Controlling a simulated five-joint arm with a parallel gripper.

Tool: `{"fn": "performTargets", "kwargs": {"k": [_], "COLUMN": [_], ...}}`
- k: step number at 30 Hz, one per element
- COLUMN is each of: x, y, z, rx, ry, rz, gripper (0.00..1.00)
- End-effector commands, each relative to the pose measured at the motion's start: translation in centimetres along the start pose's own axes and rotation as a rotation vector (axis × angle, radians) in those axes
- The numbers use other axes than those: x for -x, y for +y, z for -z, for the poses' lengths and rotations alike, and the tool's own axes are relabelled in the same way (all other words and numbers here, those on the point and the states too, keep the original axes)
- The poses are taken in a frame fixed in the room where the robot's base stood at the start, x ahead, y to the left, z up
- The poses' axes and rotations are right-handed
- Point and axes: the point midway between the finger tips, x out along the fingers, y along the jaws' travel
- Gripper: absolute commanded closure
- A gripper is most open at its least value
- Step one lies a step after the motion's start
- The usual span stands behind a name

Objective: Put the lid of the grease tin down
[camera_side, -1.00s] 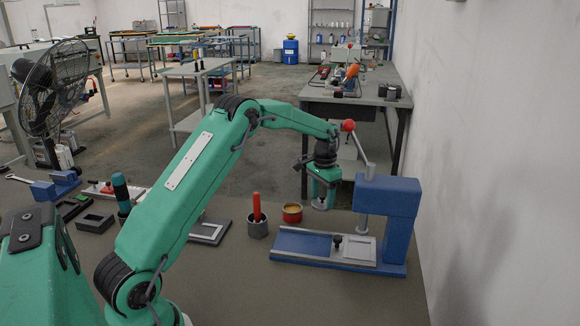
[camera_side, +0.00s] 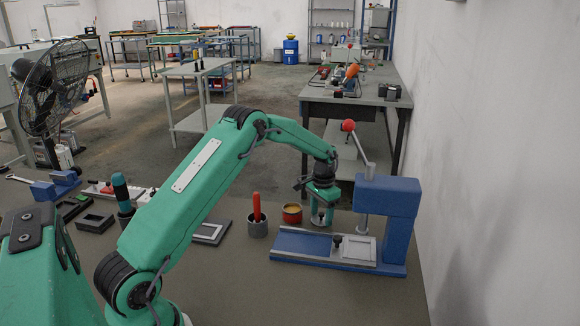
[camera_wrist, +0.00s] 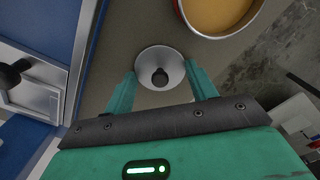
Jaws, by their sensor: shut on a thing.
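The lid is a round silver disc with a black knob (camera_wrist: 160,72), held between the two green fingers of my gripper (camera_wrist: 161,86). In the side view, my gripper (camera_side: 322,205) points down with the lid (camera_side: 321,219) low at its tips, close to the bench top. I cannot tell whether the lid touches the bench. The grease tin (camera_side: 292,215) is red, open and full of yellow-brown grease. It stands just left of my gripper in the side view and at the upper right of the wrist view (camera_wrist: 220,14), apart from the lid.
A blue press (camera_side: 388,220) with a red-balled lever and a metal plate on its base stands close on the right. The bench front (camera_side: 330,295) is clear.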

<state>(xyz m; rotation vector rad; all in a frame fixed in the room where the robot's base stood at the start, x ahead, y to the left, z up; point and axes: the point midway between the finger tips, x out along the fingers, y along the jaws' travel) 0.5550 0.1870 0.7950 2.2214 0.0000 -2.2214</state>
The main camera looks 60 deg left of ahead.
Motion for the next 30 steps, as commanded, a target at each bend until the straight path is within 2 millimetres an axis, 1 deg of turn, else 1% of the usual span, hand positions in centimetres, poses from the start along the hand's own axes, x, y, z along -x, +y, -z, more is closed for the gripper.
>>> {"fn": "performTargets", "kwargs": {"k": [8, 9, 11, 12, 23, 26, 30], "x": [-0.2, -0.2, -0.2, -0.2, -0.1, 0.3, 1.4], "y": [0.0, 0.0, 0.0, 0.0, 0.0, 0.0, 0.0], "z": [0.0, 0.0, 0.0, 0.0, 0.0, 0.0, 0.1], "rx": [0.0, 0.0, 0.0, 0.0, 0.0, 0.0, 0.0], "ry": [0.0, 0.0, 0.0, 0.0, 0.0, 0.0, 0.002], "rz": [0.0, 0.0, 0.0, 0.0, 0.0, 0.0, 0.001], "gripper": [0.65, 0.41, 0.3, 0.22, 0.21, 0.21, 0.21]}}
